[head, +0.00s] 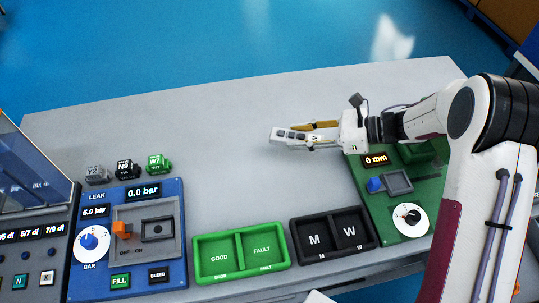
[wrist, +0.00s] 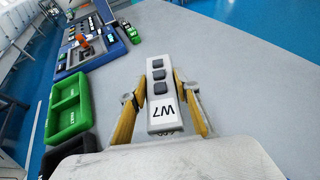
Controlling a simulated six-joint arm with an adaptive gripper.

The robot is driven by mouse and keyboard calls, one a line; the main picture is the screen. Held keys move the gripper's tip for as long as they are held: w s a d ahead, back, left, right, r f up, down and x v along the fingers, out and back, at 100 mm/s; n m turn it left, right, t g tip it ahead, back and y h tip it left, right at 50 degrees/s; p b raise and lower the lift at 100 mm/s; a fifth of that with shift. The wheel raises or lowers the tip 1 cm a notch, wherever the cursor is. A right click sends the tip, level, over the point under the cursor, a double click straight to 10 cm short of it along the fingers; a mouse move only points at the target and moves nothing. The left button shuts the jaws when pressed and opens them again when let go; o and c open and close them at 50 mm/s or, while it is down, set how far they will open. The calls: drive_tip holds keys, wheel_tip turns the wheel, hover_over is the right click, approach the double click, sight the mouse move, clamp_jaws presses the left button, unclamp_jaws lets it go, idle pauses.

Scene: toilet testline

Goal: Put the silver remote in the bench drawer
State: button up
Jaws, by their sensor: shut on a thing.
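The silver remote (wrist: 161,95) is a slim pale block with dark square buttons and the label W7, in the middle of the wrist view. My gripper (wrist: 162,98) is shut on it, with a yellow finger along each side. In the head view my gripper (head: 316,133) is over the right middle of the grey bench (head: 230,115), with the remote (head: 291,137) pointing left from it. Its height above the bench is hard to judge. I cannot make out the bench drawer clearly; the front of the bench is mostly cut off.
Silver, black and green labelled blocks (head: 127,168) sit behind the blue leak panel (head: 173,201). A green GOOD/FAULT tray (head: 240,268) and a black M/W tray (head: 333,257) lie along the front. A green panel with a dial (head: 408,236) is at right. The bench's middle is clear.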

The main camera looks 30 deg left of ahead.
drive_tip(key=shift+w+a+r, duration=0.1)
drive_tip(key=shift+a, duration=0.35)
hover_over(295, 162)
drive_tip(key=shift+a+f, duration=0.1)
drive_tip(key=shift+f, duration=3.05)
drive_tip(key=shift+f, duration=1.9)
drive_tip(key=shift+f, duration=0.1)
drive_tip(key=o, duration=1.2)
drive_tip(key=shift+o, duration=0.2)
